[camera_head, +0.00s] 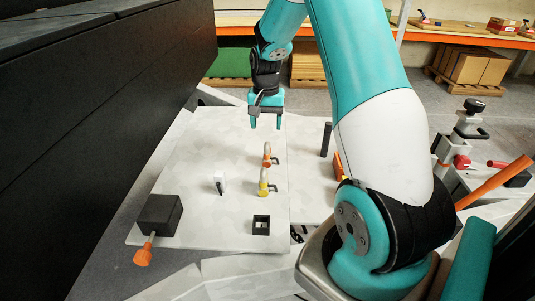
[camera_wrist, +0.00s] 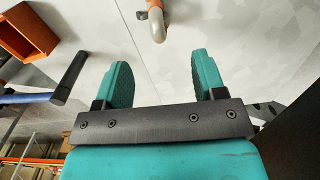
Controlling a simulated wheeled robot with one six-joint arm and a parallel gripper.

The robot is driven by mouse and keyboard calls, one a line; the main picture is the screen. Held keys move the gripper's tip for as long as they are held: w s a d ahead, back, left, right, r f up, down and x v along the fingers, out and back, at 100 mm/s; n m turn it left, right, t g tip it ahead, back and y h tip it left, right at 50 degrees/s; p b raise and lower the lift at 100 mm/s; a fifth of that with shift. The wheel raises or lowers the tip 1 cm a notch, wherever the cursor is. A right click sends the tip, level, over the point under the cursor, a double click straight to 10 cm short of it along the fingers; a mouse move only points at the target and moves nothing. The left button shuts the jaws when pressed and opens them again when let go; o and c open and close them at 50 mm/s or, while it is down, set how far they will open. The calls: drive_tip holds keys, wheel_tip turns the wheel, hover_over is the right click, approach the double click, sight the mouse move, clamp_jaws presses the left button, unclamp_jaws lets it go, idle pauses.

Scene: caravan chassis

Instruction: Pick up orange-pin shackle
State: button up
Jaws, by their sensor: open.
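The orange-pin shackle (camera_head: 267,156) stands on the light grey board (camera_head: 215,135), at the far one of two shackles in the head view. In the wrist view the orange-pin shackle (camera_wrist: 157,20) shows at the top edge, partly cut off. My gripper (camera_head: 266,122) hangs above the far part of the board, beyond the shackle in the head view. In the wrist view my gripper (camera_wrist: 160,75) has its two teal fingers apart with nothing between them. The shackle lies ahead of the fingertips, not between them.
A yellow shackle (camera_head: 263,184) stands nearer. A black post (camera_head: 326,139) stands right of my gripper. A dark wall (camera_head: 90,90) borders the left.

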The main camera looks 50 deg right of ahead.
sight(267, 142)
wheel_tip(267, 142, down, 8)
drive_tip(key=shift+s+r+p, duration=0.15)
drive_tip(key=shift+p, duration=0.25)
drive_tip(key=shift+c, duration=0.5)
drive_tip(key=c, duration=1.1)
